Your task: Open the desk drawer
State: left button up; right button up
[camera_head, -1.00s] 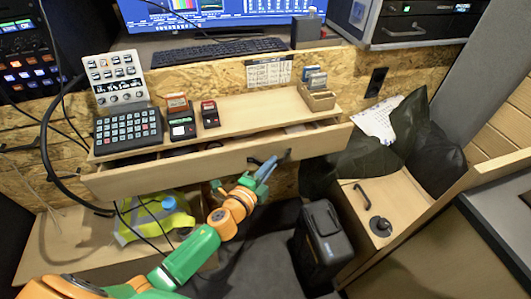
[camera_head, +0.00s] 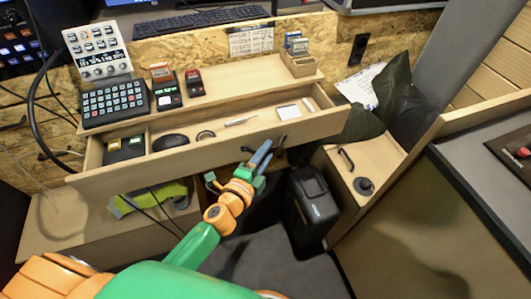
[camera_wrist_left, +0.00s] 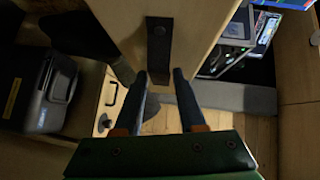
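The wooden desk drawer (camera_head: 225,146) is pulled well out below the desk shelf in the head view, and its inside shows. Its dark handle (camera_wrist_left: 158,45) is on the front panel in the left wrist view. My left gripper (camera_head: 262,156) is at this handle, with one finger on each side of it. It looks shut on the handle, with its fingers held apart by it; the fingertips (camera_wrist_left: 161,74) show at the handle's lower end. My right gripper is not in view.
The drawer holds a dark mouse-like object (camera_head: 171,142) and small items. A keypad (camera_head: 115,103) and card boxes stand on the shelf above. A black case (camera_head: 312,207) stands right of my left arm, beside a wooden cabinet (camera_head: 377,165).

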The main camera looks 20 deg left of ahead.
pick_arm(q)
jog(key=v, duration=0.7)
dwell(0.3)
jog(key=s+a+f+n+g+y+p, duration=0.1)
jog(key=s+a+f+n+g+p, duration=0.15)
jog(key=s+f+n, duration=0.4)
jog(key=s+a+f+n+g+y+p, duration=0.15)
jog(key=s+f+g, duration=0.25)
jog(key=f, duration=0.5)
jog(key=s+a+f+n+g+p, duration=0.25)
jog(key=s+f+g, duration=0.2)
jog(key=f, duration=0.35)
jog(key=s+f+n+g, duration=0.2)
jog(key=s+n, duration=0.1)
jog(key=s, duration=0.4)
jog(key=s+f+n+g+p, duration=0.1)
jog(key=s+f+n+g, duration=0.1)
jog(key=s, duration=0.6)
jog(key=shift+s+n+y, duration=0.3)
jog(key=shift+n+y, duration=0.05)
jog(key=shift+n, duration=0.1)
